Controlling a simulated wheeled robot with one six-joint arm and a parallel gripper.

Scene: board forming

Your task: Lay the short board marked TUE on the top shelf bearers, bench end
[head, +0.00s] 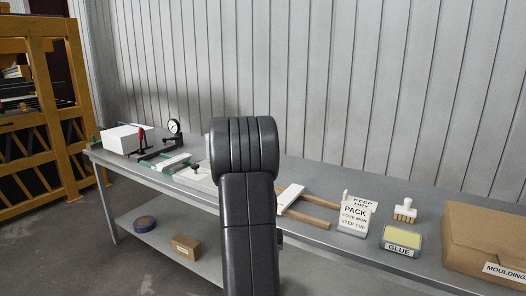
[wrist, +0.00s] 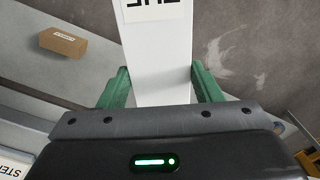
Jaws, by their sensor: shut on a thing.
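My gripper (wrist: 162,84) is shut on a white board (wrist: 157,50), its green fingers on the two long edges. The board's label (wrist: 152,6) is cut off by the top edge of the wrist view, so I cannot read it fully. Grey floor shows beneath the board. In the head view my arm hides the gripper and the board. An orange rack with shelves (head: 46,113) stands at the far left of the head view; I cannot make out which of its parts are the top bearers. A bit of orange shows in the wrist view's lower right corner.

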